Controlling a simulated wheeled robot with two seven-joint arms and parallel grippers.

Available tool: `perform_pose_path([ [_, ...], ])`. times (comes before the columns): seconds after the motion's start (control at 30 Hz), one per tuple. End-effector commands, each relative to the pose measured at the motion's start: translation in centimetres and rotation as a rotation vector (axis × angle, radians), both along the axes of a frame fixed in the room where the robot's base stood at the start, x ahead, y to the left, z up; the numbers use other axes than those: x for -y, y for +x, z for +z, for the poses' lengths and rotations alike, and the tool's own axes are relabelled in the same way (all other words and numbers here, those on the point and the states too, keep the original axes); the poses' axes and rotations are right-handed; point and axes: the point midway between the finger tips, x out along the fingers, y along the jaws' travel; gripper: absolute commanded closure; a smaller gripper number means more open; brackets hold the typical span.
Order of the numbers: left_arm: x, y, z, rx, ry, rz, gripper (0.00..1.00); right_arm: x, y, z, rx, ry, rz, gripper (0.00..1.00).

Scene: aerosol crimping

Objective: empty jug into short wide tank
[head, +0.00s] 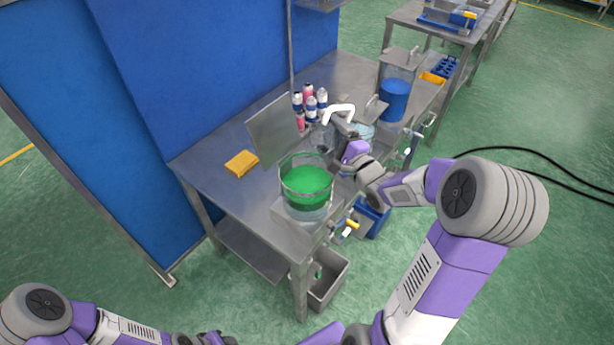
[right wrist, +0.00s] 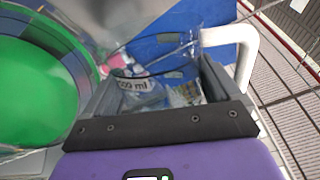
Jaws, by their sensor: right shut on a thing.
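The short wide tank (head: 307,187) is clear, holds green liquid and stands on a pale block near the table's front. It also fills the left of the right wrist view (right wrist: 85,60). The jug (head: 322,138) is clear with a white handle, just behind the tank. In the right wrist view the jug (right wrist: 150,88) shows volume marks and sits between the fingers; I see no coloured liquid in it. My right gripper (head: 343,128) is shut on the jug. Its exact tilt is hard to tell. My left gripper (head: 207,339) is barely visible at the bottom edge, its fingers unclear.
Several white, blue and pink bottles (head: 310,103) stand behind the jug beside a metal panel (head: 273,130). A yellow sponge-like block (head: 241,164) lies left of the tank. A tank with blue liquid (head: 394,100) stands right. A grey bin (head: 325,280) is below.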

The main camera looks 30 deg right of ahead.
Motion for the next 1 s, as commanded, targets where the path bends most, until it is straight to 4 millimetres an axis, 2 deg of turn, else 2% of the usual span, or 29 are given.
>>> perform_pose_path([
  [0.17,0.0,0.0,0.8,0.000,0.000,0.000,0.57,0.1,0.0,0.4,-0.001,0.040,0.000,0.61],
  [0.5,0.0,0.0,3.9,0.000,0.000,0.000,0.57,0.7,0.0,1.4,-0.010,0.272,-0.001,0.61],
  [0.87,0.0,0.0,4.0,0.000,0.000,0.000,0.57,0.7,0.0,1.2,-0.010,0.300,0.001,0.61],
  [1.0,0.0,0.0,5.0,0.000,0.000,0.000,0.57,0.7,0.0,1.7,-0.014,0.353,0.000,0.61],
])
